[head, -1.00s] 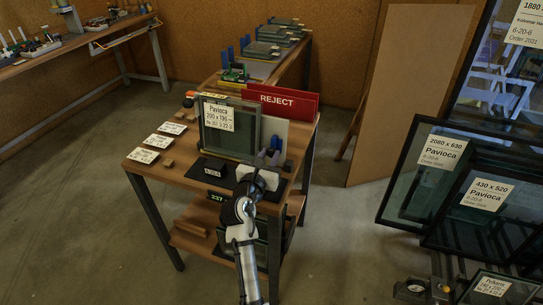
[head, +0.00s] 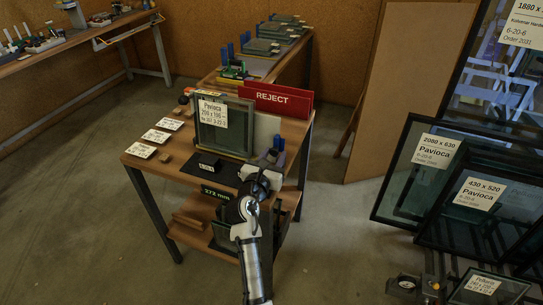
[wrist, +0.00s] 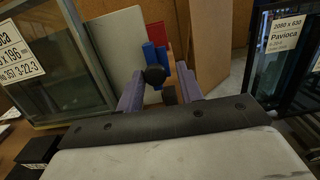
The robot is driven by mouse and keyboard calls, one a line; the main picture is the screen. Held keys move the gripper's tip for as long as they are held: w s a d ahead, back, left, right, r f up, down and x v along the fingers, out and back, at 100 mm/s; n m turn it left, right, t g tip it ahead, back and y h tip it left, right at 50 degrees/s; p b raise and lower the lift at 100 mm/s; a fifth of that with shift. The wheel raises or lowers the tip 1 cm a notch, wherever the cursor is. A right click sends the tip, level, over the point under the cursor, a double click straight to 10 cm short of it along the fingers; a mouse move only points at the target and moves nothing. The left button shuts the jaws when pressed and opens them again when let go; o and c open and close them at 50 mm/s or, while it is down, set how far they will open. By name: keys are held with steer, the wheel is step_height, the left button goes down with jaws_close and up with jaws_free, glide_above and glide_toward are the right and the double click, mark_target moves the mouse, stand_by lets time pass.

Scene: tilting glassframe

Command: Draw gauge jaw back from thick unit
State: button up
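My gripper (head: 269,158) is at the table's front right, right of the unit. In the wrist view its two purple fingers (wrist: 160,92) are apart, with a round black knob (wrist: 155,75) between or just beyond them. The knob is near the left finger; I cannot tell if they touch. A green display (head: 215,194) at the table's front edge reads about 272 mm. The gauge jaw itself is not clearly visible.
Blue posts (head: 279,143) and a pale panel (head: 266,130) stand close to my gripper. A red REJECT sign (head: 278,98) is behind the unit. Label cards (head: 156,136) lie at the left. Large framed glass panes (head: 436,160) lean at the right.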

steer(key=shift+o, duration=0.8)
steer(key=b+v, duration=0.2)
steer(key=v, duration=1.1)
steer(key=shift+s+b, duration=0.35)
steer(key=shift+b, duration=0.05)
steer(key=shift+a, duration=0.15)
